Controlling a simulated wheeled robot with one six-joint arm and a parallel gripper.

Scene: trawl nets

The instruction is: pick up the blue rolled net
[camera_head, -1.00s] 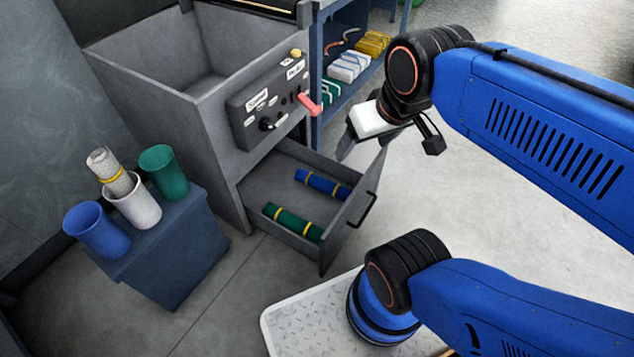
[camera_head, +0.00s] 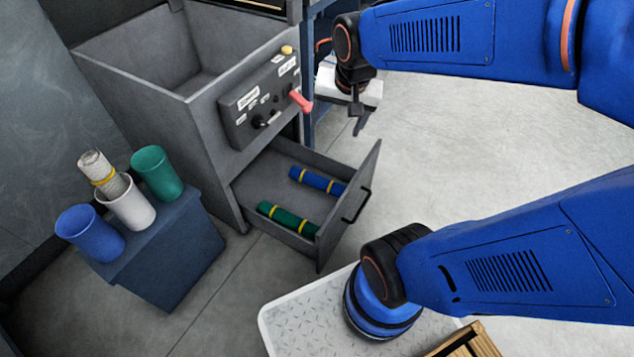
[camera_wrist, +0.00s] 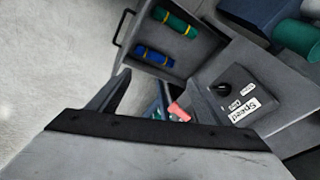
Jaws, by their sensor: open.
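The blue rolled net (camera_head: 318,180) with yellow bands lies in the open grey drawer (camera_head: 262,180), on its far side. It also shows in the wrist view (camera_wrist: 153,57). A green rolled net (camera_head: 288,218) with yellow bands lies beside it, apart from it; the wrist view shows it too (camera_wrist: 175,21). My gripper (camera_head: 362,118) is open and empty, above and to the right of the drawer in the head view.
A grey machine with a control panel (camera_head: 259,100) and a red lever (camera_head: 301,101) stands above the drawer. The drawer has a black handle (camera_head: 357,206). At left, blue, white and green cups stand on a blue box (camera_head: 165,255); the white cup (camera_head: 131,208) holds a white roll.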

